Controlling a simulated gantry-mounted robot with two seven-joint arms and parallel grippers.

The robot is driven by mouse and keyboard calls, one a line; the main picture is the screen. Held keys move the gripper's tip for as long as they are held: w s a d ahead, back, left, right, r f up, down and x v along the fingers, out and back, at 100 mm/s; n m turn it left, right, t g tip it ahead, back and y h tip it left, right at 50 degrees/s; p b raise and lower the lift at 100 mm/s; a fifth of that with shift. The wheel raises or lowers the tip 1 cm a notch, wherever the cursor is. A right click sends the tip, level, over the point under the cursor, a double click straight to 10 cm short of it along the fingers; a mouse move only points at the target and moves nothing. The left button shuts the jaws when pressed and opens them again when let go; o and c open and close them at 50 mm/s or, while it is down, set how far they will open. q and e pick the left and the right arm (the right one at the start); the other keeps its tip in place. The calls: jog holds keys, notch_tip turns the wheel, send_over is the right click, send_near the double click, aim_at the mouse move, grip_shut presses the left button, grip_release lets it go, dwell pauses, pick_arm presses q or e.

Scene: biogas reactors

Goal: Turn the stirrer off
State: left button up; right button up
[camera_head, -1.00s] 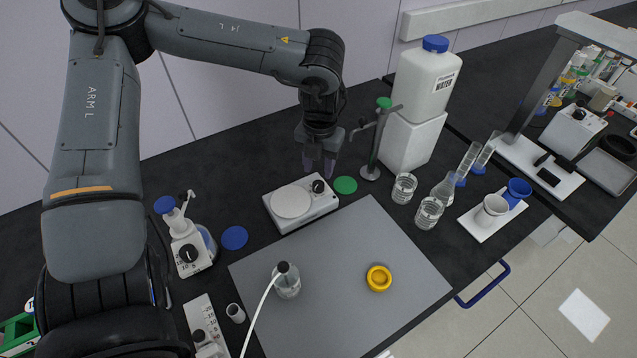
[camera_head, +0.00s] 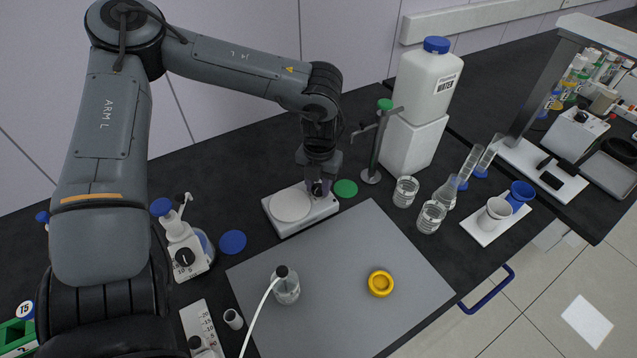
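The stirrer (camera_head: 283,223) is a flat white box with a round white plate (camera_head: 290,205) on top. It stands at the back edge of the grey mat. Its dark knob (camera_head: 318,188) is at the right end of the box. My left gripper (camera_head: 317,187) points straight down with its fingertips at the knob, which shows between them. The fingers partly cover the knob, so I cannot tell whether they grip it or only stand around it, nor which way the knob is set. My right gripper is not in view.
A green disc (camera_head: 345,188) and a metal stand (camera_head: 378,150) are close to the right of the gripper. A stoppered flask with a tube (camera_head: 286,290) and a yellow ring (camera_head: 380,284) sit on the grey mat (camera_head: 335,260). A water canister (camera_head: 428,80) stands behind. The mat's middle is clear.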

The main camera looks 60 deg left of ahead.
pick_arm(q)
jog(key=shift+c, duration=1.2)
jog(key=shift+n, duration=1.6)
jog(key=o, duration=0.8)
jog(key=shift+c, duration=0.2)
